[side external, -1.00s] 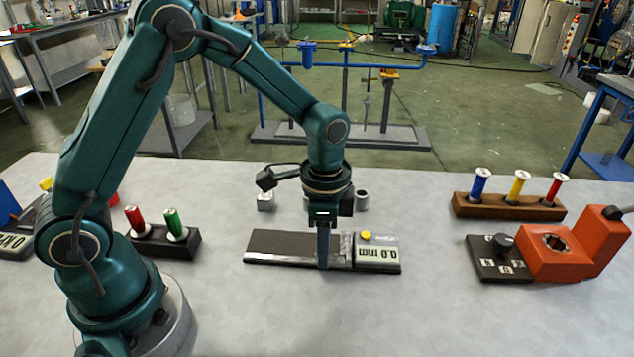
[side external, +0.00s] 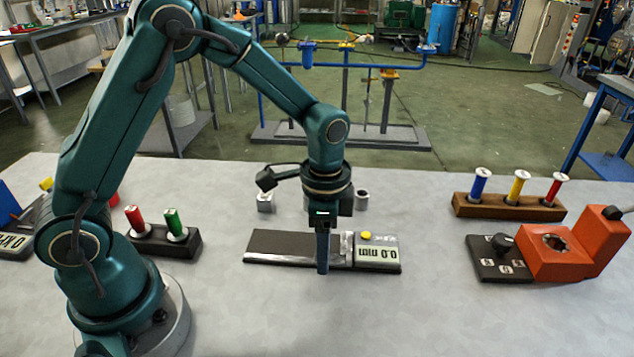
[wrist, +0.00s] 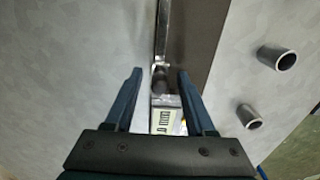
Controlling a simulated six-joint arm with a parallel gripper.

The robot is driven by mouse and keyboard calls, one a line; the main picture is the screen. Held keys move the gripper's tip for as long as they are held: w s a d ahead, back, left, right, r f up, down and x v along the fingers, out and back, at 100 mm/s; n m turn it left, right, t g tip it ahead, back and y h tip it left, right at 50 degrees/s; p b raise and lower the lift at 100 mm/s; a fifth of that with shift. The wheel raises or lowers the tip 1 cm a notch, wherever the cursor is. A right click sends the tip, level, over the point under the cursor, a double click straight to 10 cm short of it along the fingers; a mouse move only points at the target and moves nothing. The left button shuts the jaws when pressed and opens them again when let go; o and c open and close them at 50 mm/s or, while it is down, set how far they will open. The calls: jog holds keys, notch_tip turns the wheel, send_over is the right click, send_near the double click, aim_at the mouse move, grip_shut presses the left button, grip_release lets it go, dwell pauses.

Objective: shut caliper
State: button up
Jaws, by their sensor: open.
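The caliper lies flat on the table, with a dark flat body (side external: 290,243) and a grey display block (side external: 378,254) at its right end that reads 0.0 mm. A yellow button sits on that block. A small metal piece (side external: 346,245) stands at the block's left edge. My gripper (side external: 322,270) points down at the caliper, left of the display block, and hides part of it. In the wrist view my gripper (wrist: 158,85) is open, with the caliper's rail and a small dark knob (wrist: 160,82) showing between its fingers. I cannot tell whether a finger touches the caliper.
Two small metal cylinders (side external: 362,199) and (side external: 265,203) stand behind the caliper. A dark rack (side external: 160,242) with red and green plugs is to the left. A wooden rack (side external: 508,207) and an orange device (side external: 555,260) are to the right. The table in front is clear.

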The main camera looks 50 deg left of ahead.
jog(key=shift+r, duration=3.5)
jog(key=shift+r, duration=0.1)
jog(key=s+a+r+n+t, duration=0.2)
jog(key=s+r+t, duration=0.2)
jog(key=r, duration=0.5)
jog(key=s+a+f+n+t, duration=0.1)
jog(key=s+f+n, duration=0.1)
jog(key=s+n, duration=0.5)
jog(key=shift+s+a+t, duration=0.15)
jog(key=shift+s+t, duration=0.15)
jog(key=shift+s, duration=0.65)
